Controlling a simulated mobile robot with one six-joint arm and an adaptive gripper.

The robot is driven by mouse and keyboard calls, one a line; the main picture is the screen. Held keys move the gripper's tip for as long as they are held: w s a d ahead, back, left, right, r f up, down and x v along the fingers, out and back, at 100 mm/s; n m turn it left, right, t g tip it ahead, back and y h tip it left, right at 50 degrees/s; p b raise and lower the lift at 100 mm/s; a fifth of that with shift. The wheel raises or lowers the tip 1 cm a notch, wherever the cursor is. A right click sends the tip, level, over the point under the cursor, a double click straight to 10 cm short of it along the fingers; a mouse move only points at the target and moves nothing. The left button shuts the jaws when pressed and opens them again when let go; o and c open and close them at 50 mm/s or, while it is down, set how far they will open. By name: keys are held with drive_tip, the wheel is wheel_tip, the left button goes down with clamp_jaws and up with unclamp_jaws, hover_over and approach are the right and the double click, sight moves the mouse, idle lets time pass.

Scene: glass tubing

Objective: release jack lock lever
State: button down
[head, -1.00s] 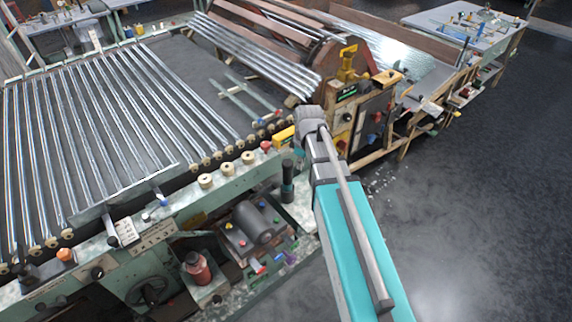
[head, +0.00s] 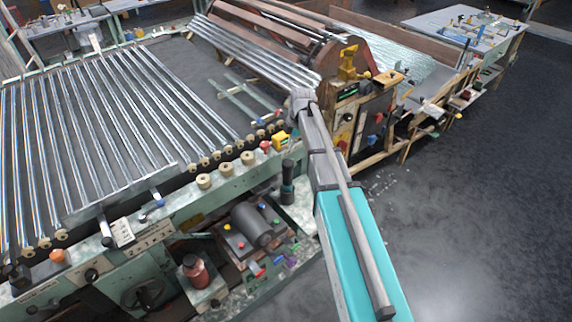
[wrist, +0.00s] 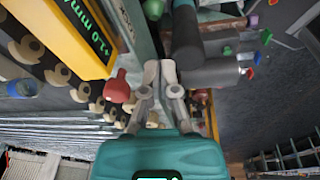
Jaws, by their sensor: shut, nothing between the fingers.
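No part is clearly marked as the jack lock lever. One candidate is a red knob (head: 265,146) on the green machine rail; a red knob (wrist: 118,88) also shows in the wrist view, left of my fingertips. Another is the dark upright handle (head: 288,178) near the rail's right end. My gripper (wrist: 160,72) is shut and empty in the wrist view. Its grey fingertips are close together, to the right of the red knob and apart from it in the picture. A dark grey cylinder (wrist: 207,76) lies right of the fingertips. In the head view my wrist hides the gripper.
Glass tubes (head: 90,140) lie on rollers at left. A grey motor (head: 251,222) stands below the rail. The floor (head: 480,220) at right is open.

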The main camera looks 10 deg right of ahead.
drive_tip(key=shift+w+n, duration=0.3)
drive_tip(key=shift+w, duration=0.05)
drive_tip(key=shift+f, duration=0.15)
drive_tip(key=f+b, duration=0.3)
drive_tip(key=a+f+b, duration=0.1)
drive_tip(key=f+b, duration=0.5)
drive_tip(key=b, duration=0.1)
drive_tip(key=shift+a+f, duration=0.35)
idle(0.4)
